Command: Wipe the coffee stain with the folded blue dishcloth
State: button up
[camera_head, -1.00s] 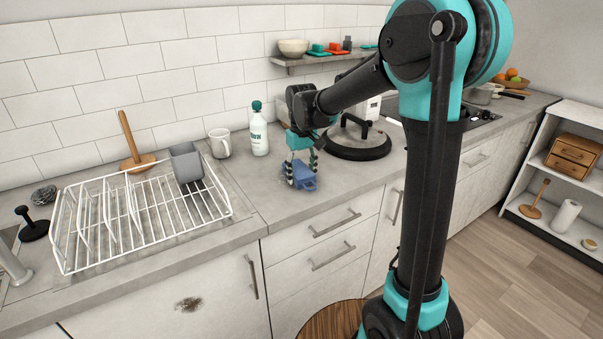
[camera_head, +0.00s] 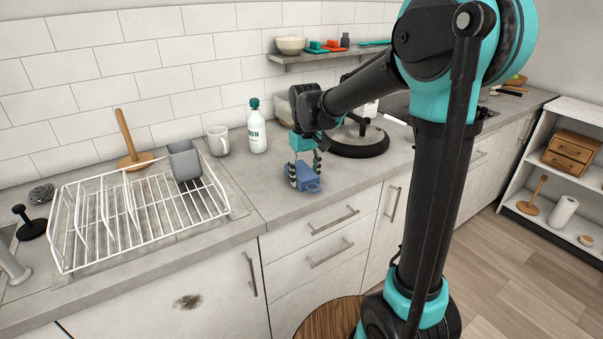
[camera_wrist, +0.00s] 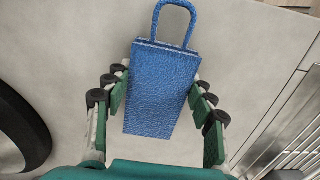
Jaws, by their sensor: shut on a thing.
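The folded blue dishcloth (camera_head: 307,182) has a loop at one end and is between my gripper's fingers, just over or on the grey counter. My gripper (camera_head: 305,171) points down at the counter, right of the spray bottle, and is shut on the cloth. In the wrist view the cloth (camera_wrist: 160,90) lies between the two finger pairs of my gripper (camera_wrist: 160,96), its loop sticking out ahead. A dark brown stain (camera_head: 187,301) marks the front of the white cabinet door, lower and left of the gripper. I cannot tell whether the cloth touches the counter.
A white wire rack (camera_head: 150,225) with a grey cup (camera_head: 184,160) stands left on the counter. A round dark-rimmed object (camera_head: 358,142) is right behind the gripper. Drawer handles (camera_head: 333,220) protrude below.

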jog(key=shift+w+a, duration=0.4)
jog(key=shift+w, duration=0.25)
jog(key=shift+w+a, duration=0.35)
jog(key=shift+w, duration=0.25)
jog(key=shift+s, duration=0.1)
jog(key=shift+s+d, duration=0.4)
jog(key=shift+s, duration=0.2)
jog(key=shift+s+d, duration=0.4)
jog(key=shift+s, duration=0.2)
jog(key=shift+w+a, duration=0.4)
jog(key=shift+w, duration=0.25)
jog(key=shift+w+a, duration=0.4)
jog(key=shift+w, duration=0.2)
